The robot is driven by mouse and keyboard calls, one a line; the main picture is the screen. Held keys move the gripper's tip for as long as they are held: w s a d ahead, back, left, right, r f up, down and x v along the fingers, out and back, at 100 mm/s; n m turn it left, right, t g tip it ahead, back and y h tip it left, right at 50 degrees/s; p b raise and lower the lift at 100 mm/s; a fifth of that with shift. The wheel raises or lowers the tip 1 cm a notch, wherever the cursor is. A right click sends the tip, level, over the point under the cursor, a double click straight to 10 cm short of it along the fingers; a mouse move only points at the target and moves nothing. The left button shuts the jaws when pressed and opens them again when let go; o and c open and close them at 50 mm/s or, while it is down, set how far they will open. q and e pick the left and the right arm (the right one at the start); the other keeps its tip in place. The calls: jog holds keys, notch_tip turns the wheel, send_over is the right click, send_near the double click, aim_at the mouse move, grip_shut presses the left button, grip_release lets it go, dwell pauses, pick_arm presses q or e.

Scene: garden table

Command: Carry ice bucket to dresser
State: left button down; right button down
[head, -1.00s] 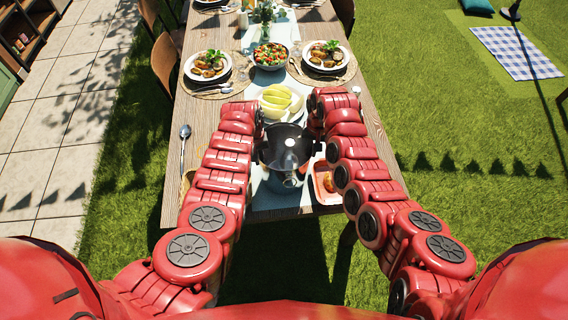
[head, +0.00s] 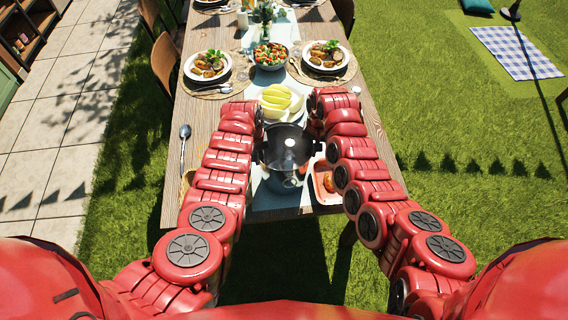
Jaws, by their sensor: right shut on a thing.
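The ice bucket (head: 284,180), a dark-topped vessel with a blue-grey lower side, is at the near end of the garden table (head: 218,100), between my two grippers. My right gripper (head: 314,146) is shut at the bucket's right side. My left gripper (head: 262,150) is at the bucket's left side; its fingers are dark and partly hidden, so I cannot tell whether they grip. I cannot tell whether the bucket's base touches the table. A brown shelved unit with a green lower part (head: 30,28), possibly the dresser, stands at the far left.
A plate with yellow fruit (head: 278,100) is just beyond the bucket. A red tray (head: 325,183) lies to its right and a spoon (head: 184,148) to its left. Chairs (head: 163,62) line the table's left side. Paving (head: 75,95) on the left is clear.

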pick_arm(q)
jog(key=shift+d+r, duration=0.15)
pick_arm(e)
jog(key=shift+a+r, duration=0.15)
jog(key=shift+a, duration=0.05)
